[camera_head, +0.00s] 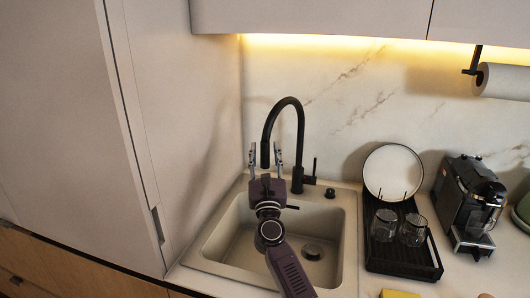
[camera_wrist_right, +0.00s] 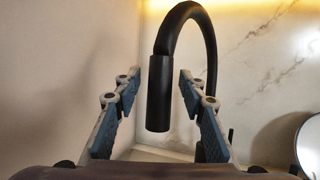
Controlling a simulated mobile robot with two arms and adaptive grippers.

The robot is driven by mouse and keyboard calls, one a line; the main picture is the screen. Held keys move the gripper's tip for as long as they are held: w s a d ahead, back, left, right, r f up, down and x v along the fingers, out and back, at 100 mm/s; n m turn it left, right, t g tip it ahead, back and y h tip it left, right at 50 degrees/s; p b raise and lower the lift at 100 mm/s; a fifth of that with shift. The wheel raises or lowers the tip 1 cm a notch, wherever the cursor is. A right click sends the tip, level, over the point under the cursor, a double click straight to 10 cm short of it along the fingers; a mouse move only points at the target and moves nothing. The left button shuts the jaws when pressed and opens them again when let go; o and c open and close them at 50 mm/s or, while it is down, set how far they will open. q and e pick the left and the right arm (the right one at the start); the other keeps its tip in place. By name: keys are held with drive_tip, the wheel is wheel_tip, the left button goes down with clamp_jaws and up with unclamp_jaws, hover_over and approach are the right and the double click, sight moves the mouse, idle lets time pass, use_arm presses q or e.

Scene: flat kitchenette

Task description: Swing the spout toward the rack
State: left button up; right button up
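The black spout (camera_head: 276,112) arches up from its base behind the sink (camera_head: 218,247), and its outlet end hangs down over the basin toward the left. In the right wrist view the spout's outlet end (camera_wrist_right: 158,95) hangs between the two fingers. My right gripper (camera_head: 265,150) is open around the outlet end, with a gap visible on both sides in the wrist view (camera_wrist_right: 155,88). The black rack (camera_head: 402,262) stands on the counter right of the sink, holding a white plate (camera_head: 392,170) and two glasses (camera_head: 384,225). My left gripper is not in view.
A black coffee machine (camera_head: 468,200) stands right of the rack. A paper towel roll (camera_head: 503,82) hangs under the upper cabinet. The tap's lever (camera_head: 314,168) rises right of its base. A tall cabinet wall (camera_head: 185,120) closes off the left side. A yellow item (camera_head: 400,294) lies at the front.

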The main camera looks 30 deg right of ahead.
clamp_jaws()
drive_tip(key=shift+s, duration=0.1)
